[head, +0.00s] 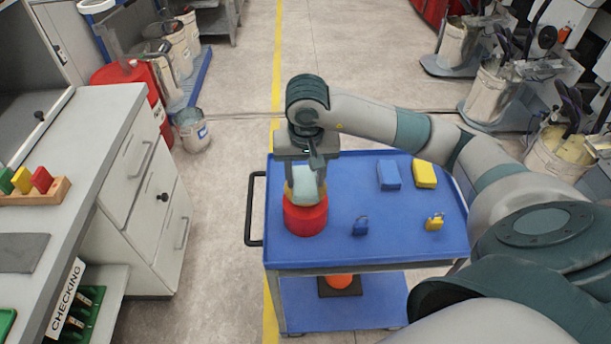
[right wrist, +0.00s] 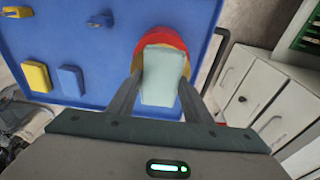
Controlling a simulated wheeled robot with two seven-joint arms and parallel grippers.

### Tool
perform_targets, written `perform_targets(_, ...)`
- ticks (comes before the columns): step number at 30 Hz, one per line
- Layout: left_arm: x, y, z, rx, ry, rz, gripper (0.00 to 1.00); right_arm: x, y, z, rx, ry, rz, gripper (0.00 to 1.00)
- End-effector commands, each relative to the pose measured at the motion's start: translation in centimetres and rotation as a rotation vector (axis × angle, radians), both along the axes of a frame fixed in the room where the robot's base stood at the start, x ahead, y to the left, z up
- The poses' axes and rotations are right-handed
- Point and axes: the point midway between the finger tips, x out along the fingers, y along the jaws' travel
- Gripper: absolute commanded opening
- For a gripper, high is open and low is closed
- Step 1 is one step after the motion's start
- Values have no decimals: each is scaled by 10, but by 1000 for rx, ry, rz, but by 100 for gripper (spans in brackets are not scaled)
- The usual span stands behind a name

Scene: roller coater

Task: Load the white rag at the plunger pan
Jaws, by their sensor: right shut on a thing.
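The plunger pan is a red round can (head: 305,218) with a yellow upper part, standing at the left side of the blue cart top. The white rag (head: 306,186) is a pale block at the top of the can. My right gripper (head: 307,172) points down over the can and is shut on the rag. In the right wrist view the rag (right wrist: 164,76) sits between the two fingers, with the red and yellow can (right wrist: 163,36) directly behind it. I cannot tell whether the rag touches the can. My left gripper is not in view.
The blue cart (head: 345,253) also carries a blue block (head: 389,175), a yellow block (head: 425,174), a blue padlock (head: 360,226) and a yellow padlock (head: 434,221). A grey bench (head: 75,135) with drawers stands left. A bucket (head: 192,130) stands on the floor.

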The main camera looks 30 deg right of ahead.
Motion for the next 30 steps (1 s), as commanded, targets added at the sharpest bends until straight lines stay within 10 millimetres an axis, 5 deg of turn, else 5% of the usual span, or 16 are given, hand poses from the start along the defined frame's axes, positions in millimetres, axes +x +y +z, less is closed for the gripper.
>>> perform_targets(30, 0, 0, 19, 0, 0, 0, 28, 0, 0, 58, 0, -1, 0, 28)
